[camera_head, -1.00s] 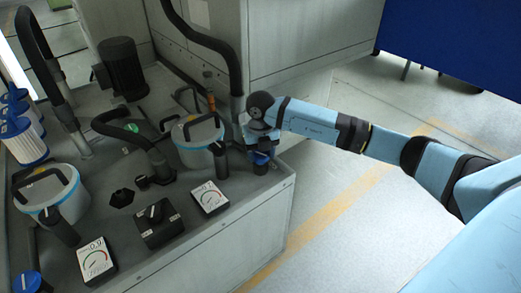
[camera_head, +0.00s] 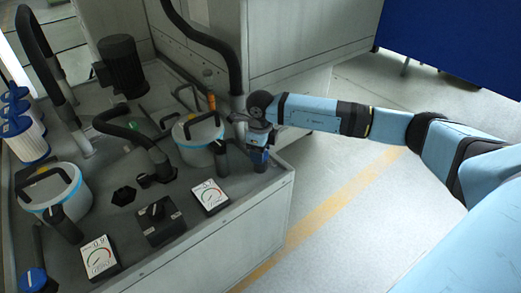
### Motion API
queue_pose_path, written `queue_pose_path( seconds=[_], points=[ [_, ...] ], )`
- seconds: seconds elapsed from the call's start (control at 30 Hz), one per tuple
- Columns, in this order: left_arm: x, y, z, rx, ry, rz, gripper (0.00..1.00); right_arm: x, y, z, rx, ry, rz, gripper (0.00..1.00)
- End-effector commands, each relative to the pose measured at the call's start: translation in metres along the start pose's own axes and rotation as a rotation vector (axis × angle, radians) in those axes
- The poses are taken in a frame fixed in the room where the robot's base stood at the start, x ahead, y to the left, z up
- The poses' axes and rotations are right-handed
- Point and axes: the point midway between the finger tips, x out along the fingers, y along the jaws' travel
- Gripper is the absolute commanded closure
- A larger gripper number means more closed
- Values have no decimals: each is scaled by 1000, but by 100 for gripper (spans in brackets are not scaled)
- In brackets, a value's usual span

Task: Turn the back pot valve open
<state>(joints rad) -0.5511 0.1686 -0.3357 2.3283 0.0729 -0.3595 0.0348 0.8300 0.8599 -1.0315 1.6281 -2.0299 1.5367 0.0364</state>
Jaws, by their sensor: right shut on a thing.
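The back pot (camera_head: 198,150) is a pale cylinder with a light blue band and dark handles, at the right end of the grey machine top. A blue valve handle (camera_head: 260,158) stands to its right, near the machine's right edge. My right gripper (camera_head: 257,146) comes from the right and points down over this valve. It is shut on the blue handle, and its fingers partly hide it. How far the valve is turned cannot be told. My left gripper is not in view.
A front pot (camera_head: 52,194) stands at left, with another blue handle (camera_head: 33,281) cut off at the lower left. Two gauges (camera_head: 210,197) (camera_head: 100,257) and a black switch box (camera_head: 158,220) line the front. A thick black hose (camera_head: 206,42) hangs behind my gripper. The floor at right is clear.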

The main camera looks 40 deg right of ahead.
Motion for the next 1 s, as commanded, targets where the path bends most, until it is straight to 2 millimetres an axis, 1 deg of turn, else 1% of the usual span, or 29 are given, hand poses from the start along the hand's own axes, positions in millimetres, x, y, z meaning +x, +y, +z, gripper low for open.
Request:
queue_pose_path(
  seconds=[0.2,0.4,0.63,1.0],
  points=[
    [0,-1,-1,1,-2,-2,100,-1,-1,0,-142,-2,-1,69],
    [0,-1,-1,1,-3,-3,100,-1,-1,0,-224,-2,-2,69],
    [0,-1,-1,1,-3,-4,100,-1,-1,0,-264,-2,-2,69],
    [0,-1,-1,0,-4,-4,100,-1,-1,0,-270,-2,-2,69]
  ],
)
